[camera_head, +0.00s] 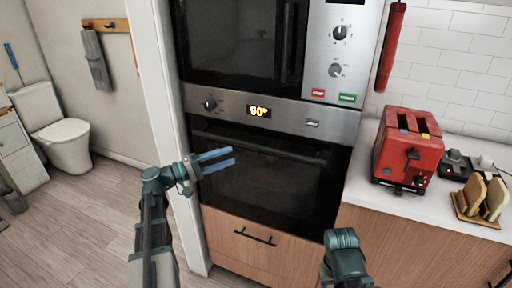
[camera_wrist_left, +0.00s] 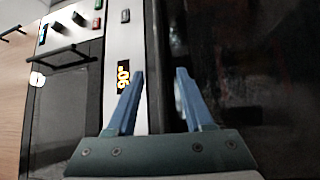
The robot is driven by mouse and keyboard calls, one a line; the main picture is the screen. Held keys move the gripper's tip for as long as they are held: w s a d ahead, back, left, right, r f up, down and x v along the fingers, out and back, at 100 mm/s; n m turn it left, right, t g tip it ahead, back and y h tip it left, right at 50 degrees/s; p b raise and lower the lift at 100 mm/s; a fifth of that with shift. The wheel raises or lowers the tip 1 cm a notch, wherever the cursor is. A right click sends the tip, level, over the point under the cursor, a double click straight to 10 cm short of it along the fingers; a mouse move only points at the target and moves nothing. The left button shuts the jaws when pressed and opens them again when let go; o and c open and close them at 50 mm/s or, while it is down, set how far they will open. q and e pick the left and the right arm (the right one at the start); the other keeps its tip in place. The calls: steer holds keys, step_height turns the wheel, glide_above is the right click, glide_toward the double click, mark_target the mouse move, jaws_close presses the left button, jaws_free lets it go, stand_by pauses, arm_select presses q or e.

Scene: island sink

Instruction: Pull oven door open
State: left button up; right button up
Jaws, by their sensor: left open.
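The oven door (camera_head: 275,182) is dark glass and looks shut, below a steel panel with a lit display (camera_head: 259,111). Its dark bar handle (camera_head: 265,149) runs across the top of the door. In the left wrist view, the picture is turned sideways; the open fingers (camera_wrist_left: 160,72) point at the border between panel and dark door (camera_wrist_left: 240,65). I cannot tell whether they touch the handle. Only part of my right arm shows at the bottom; its gripper is out of view.
A microwave (camera_head: 240,42) sits above the oven and a wooden drawer (camera_head: 235,245) below. The counter at right holds a red toaster (camera_head: 405,150) and a rack with bread (camera_head: 482,200). A white post (camera_head: 160,95) stands left of the oven. Bare floor (camera_head: 85,225) lies at left.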

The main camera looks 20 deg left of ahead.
mark_target(253, 148)
arm_select(q)
steer(key=p+x, duration=0.1)
steer(key=x, duration=0.9)
steer(key=shift+w+d, duration=0.15)
steer(key=shift+d, duration=0.1)
jaws_close()
stand_by(1.0)
